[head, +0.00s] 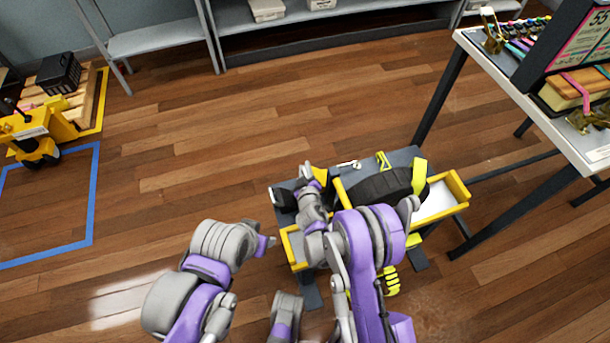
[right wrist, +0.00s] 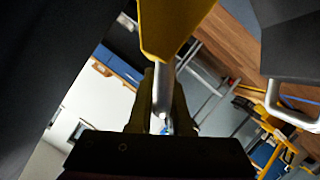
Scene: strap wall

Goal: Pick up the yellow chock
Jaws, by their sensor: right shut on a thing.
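A yellow wedge-like piece, which I take to be the yellow chock (head: 320,175), shows at the tip of my right gripper (head: 311,182), over the grey top of a low bench. In the right wrist view a yellow body (right wrist: 172,28) with a grey rod below it fills the top middle. My right gripper (right wrist: 162,105) is shut on the rod of this yellow piece. The fingers partly hide the rod. Whether the chock touches the bench top cannot be told. Of my left arm only links show, at the lower left; its fingers are not visible.
The low bench (head: 404,158) has yellow open trays (head: 457,186) and carries a black rounded object (head: 385,187) and small yellow pieces. A white-topped table (head: 560,128) stands at the right. Shelves (head: 160,38) line the back. The wooden floor at left centre is clear.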

